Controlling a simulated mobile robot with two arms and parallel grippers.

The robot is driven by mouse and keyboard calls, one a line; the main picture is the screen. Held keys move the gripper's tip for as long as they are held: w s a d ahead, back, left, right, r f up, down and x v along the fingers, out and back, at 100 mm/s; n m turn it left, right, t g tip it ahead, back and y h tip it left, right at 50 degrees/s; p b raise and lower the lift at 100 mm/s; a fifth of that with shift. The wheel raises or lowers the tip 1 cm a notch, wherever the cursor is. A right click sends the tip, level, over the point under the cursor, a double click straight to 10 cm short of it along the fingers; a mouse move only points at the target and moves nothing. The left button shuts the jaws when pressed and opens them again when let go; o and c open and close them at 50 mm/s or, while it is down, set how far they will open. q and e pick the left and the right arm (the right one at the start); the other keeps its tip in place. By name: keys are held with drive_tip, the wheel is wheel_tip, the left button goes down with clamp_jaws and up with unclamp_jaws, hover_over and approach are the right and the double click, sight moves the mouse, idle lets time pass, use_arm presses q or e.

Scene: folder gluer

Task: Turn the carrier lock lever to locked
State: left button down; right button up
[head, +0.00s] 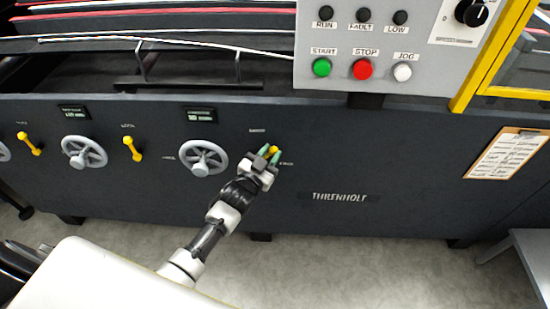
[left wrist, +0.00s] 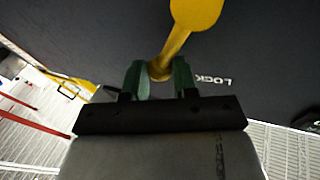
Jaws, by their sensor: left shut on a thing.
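The yellow lever (head: 273,150) is on the dark machine panel, right of the rightmost handwheel. In the head view it is mostly hidden by my left gripper (head: 268,158). In the left wrist view the lever's round knob (left wrist: 196,12) shows at the top, and its shaft slants down to the left between the green fingers of my left gripper (left wrist: 159,72). The fingers are shut on the lever. A label reading LOCK (left wrist: 214,80) is on the panel right of the fingers in the wrist view. My right gripper is not in view.
Handwheels (head: 203,158) and other yellow levers (head: 131,148) line the panel to the left. A grey control box (head: 380,45) with green, red and white buttons juts out above. A clipboard (head: 508,153) hangs at the right.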

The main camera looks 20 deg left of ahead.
use_arm(q)
drive_tip(key=a+n+t, duration=0.1)
drive_tip(key=n, duration=0.1)
drive_tip(key=a+n+t+y+b, duration=0.1)
drive_tip(key=n, duration=0.1)
drive_tip(key=s+a+n+b, duration=0.1)
drive_tip(key=n, duration=0.1)
drive_tip(key=shift+r+n+t+y, duration=0.25)
drive_tip(key=shift+n+t+y, duration=0.05)
drive_tip(key=shift+t+y, duration=0.1)
drive_tip(key=shift+s+a+r+n+t+y+b, duration=0.15)
drive_tip(key=shift+a+n+y, duration=0.15)
drive_tip(key=shift+n, duration=0.35)
drive_tip(key=shift+a+f+n+t+y+b, duration=0.15)
drive_tip(key=shift+a+n+y, duration=0.1)
drive_tip(key=shift+n, duration=0.4)
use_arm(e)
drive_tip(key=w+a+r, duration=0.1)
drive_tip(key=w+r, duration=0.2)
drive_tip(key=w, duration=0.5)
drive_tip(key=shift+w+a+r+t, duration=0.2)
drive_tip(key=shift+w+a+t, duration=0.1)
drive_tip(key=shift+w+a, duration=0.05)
use_arm(q)
drive_tip(key=shift+r, duration=0.1)
drive_tip(key=c, duration=0.9)
unclamp_jaws()
drive_tip(key=shift+r, duration=0.1)
